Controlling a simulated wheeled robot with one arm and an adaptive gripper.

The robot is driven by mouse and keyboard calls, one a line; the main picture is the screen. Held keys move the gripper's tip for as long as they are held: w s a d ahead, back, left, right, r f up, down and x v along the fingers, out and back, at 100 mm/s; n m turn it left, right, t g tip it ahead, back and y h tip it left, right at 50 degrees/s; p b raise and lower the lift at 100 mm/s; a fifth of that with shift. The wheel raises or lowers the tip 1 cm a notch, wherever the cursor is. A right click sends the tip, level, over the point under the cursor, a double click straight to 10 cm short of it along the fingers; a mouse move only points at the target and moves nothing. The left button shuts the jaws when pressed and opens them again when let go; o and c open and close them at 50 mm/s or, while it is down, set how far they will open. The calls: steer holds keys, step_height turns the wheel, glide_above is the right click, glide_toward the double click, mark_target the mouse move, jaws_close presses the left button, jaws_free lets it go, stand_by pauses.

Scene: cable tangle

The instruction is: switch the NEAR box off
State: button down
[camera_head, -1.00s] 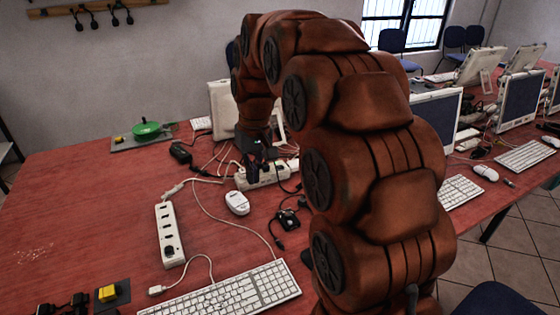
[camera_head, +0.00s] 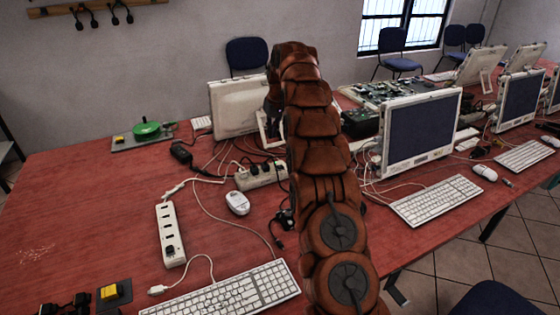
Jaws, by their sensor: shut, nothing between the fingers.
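A white power strip (camera_head: 169,235) with a dark plug or switch at its lower end lies on the red table at left of centre. A second white power strip (camera_head: 258,176) lies farther back with dark plugs in it. I cannot tell for sure which is the NEAR box. A yellow switch on a dark plate (camera_head: 110,294) is at the front left. Another yellow switch (camera_head: 119,139) sits on a grey board beside a green round object (camera_head: 146,130). My gripper (camera_head: 271,106) is shut, raised above the back of the table, mostly hidden behind my arm, apart from both strips.
A white mouse (camera_head: 237,203), a keyboard (camera_head: 225,293) and loose cables lie among the strips. A black adapter (camera_head: 181,152) is behind them. Monitors (camera_head: 420,133) and circuit boards (camera_head: 390,90) stand at right. The left part of the table (camera_head: 80,215) is clear.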

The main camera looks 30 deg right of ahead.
steer(key=w+d+f+t, duration=0.1)
steer(key=w+d+f, duration=0.2)
steer(key=d+f, duration=0.2)
steer(key=d, duration=0.3)
steer(key=shift+w, duration=0.15)
steer(key=shift+f, duration=0.15)
steer(key=p, duration=0.3)
glide_above(279, 165)
steer(key=s, duration=0.1)
steer(key=f, duration=0.9)
steer(key=shift+s+d+f, duration=0.15)
steer(key=shift+d, duration=0.2)
steer(key=shift+a+f+p, duration=0.2)
steer(key=shift+f+p, duration=0.15)
steer(key=shift+f, duration=0.7)
steer(key=shift+a+f+p, duration=0.15)
steer(key=shift+f+p, duration=0.2)
steer(key=shift+f, duration=0.7)
